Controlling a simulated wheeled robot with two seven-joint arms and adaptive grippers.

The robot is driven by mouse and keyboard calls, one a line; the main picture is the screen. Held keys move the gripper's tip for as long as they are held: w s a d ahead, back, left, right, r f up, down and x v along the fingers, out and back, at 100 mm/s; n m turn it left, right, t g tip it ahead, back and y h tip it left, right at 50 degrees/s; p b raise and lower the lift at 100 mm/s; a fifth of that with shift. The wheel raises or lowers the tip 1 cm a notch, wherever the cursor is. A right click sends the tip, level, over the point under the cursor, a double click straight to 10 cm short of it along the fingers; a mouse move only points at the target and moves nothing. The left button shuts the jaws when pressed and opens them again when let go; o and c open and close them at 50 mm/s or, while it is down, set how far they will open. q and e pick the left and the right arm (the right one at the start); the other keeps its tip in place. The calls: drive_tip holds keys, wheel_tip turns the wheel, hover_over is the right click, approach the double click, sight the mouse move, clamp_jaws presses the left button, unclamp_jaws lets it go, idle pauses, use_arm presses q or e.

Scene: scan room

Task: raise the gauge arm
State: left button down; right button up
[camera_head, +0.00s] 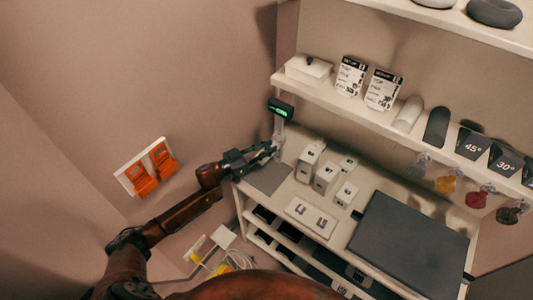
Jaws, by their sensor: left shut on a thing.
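The gauge stands at the left end of the bench, with a dark head and a lit green display (281,108) on top of a pale upright post (279,125). My left gripper (270,150) reaches in from the left and is shut at the lower part of this post, on what looks like the gauge arm. The fingers hide most of the arm, so its exact height and tilt are unclear. A dark grey plate (269,178) lies on the bench just below the gripper. My right gripper is not in view.
Several white numbered blocks (326,178) stand close right of the gauge. A white tray (311,217) and a large dark grey pad (408,243) lie farther right. A shelf (345,107) overhangs behind. Orange holders (152,170) are on the left wall.

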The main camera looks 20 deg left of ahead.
sight(268, 147)
use_arm(q)
wheel_tip(268, 147, up, 6)
drive_tip(key=p, duration=0.4)
drive_tip(key=shift+r, duration=0.15)
drive_tip(key=shift+w+r+p, duration=0.1)
drive_tip(key=shift+r+p, duration=0.1)
drive_tip(key=shift+p, duration=0.1)
drive_tip(key=shift+r, duration=0.1)
drive_tip(key=c, duration=2)
unclamp_jaws()
drive_tip(key=shift+o, duration=1.3)
wheel_tip(268, 147, up, 10)
